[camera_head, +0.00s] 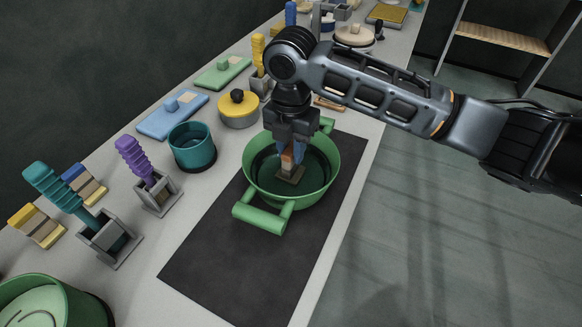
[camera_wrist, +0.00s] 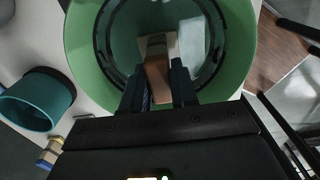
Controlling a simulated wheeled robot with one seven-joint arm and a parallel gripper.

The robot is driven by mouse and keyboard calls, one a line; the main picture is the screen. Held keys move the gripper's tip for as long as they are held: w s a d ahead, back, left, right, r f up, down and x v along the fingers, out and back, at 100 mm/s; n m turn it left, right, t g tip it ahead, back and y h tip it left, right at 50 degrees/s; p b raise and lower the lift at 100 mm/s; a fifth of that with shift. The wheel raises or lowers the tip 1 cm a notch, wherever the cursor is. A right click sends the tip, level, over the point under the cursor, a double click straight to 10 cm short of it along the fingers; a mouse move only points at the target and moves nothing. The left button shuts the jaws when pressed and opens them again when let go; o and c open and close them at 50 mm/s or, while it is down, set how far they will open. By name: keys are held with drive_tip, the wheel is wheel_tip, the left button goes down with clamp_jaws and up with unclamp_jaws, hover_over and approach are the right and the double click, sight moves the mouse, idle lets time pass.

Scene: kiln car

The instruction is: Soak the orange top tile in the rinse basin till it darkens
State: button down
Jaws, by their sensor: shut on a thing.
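The rinse basin (camera_head: 330,180), a green round tub with side handles, stands on a dark mat; its inside looks dark teal. My gripper (camera_head: 291,150) points down into it, shut on the orange top tile (camera_head: 288,160). The tile has an orange-brown upper part and a tan base. In the wrist view the tile (camera_wrist: 157,76) sits between my fingers (camera_wrist: 158,90), over the basin's inner floor. The orange looks brownish there. I cannot tell where the water surface is or whether the base touches the bottom.
A pale flat patch (camera_wrist: 192,42) shows beside the tile inside the basin (camera_wrist: 82,45). A teal pot (camera_head: 192,150), a yellow lidded pot (camera_head: 238,112) and a grey holder with a purple handle (camera_head: 135,155) stand left. The dark mat (camera_head: 235,265) is bare in front.

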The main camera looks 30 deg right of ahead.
drive_tip(key=shift+r+p, duration=2.65)
drive_tip(key=shift+r, duration=0.9)
drive_tip(key=shift+r+p, duration=0.35)
drive_tip(key=shift+r, duration=0.95)
